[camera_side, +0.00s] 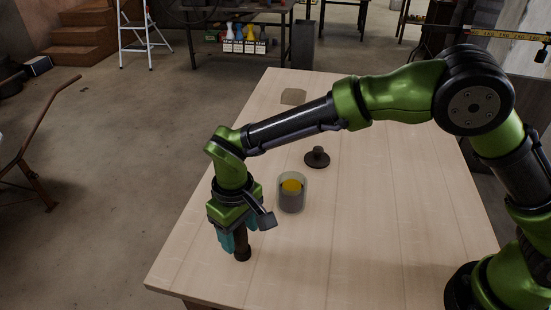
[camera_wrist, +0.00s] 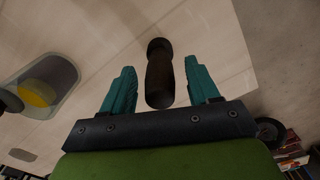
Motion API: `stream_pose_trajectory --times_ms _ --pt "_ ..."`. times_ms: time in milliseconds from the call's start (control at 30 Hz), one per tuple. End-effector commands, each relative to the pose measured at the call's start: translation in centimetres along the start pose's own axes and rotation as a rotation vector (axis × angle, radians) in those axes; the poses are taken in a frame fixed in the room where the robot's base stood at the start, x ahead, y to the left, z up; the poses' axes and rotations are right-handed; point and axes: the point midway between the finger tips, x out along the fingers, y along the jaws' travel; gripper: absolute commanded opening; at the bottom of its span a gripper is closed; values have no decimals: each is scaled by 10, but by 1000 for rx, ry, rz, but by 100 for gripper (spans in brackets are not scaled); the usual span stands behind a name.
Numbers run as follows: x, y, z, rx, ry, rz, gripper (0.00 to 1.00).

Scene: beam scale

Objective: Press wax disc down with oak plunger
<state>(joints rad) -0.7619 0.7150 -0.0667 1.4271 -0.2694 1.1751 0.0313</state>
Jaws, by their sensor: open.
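A dark brown rod, seemingly the oak plunger (camera_side: 242,246), stands on the table at the front left. My gripper (camera_side: 234,243) is over it, pointing down. In the wrist view the plunger (camera_wrist: 160,76) is between the two teal fingers of my gripper (camera_wrist: 161,70), which are open with a gap on each side. The yellow wax disc (camera_side: 291,186) sits inside a clear cup (camera_side: 292,204), above a grey fill, to the right of my gripper. In the wrist view the wax disc (camera_wrist: 38,93) and cup (camera_wrist: 66,76) are at the left.
A dark knobbed disc (camera_side: 317,158) lies on the table (camera_side: 390,220) behind the cup. A flat tan piece (camera_side: 293,97) lies near the far edge. The table's front left edge is close to my gripper. The table right of the cup is clear.

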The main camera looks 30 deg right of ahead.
Motion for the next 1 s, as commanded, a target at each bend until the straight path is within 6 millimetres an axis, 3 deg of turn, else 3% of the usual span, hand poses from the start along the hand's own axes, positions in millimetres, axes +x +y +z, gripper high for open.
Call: stream_pose_trajectory --times_ms 133,400,800,1000 --pt "17 0 0 0 -1 1 60" --pt "20 0 0 0 0 0 60" --pt "20 0 0 0 0 0 0" --pt "20 0 0 0 1 0 0"
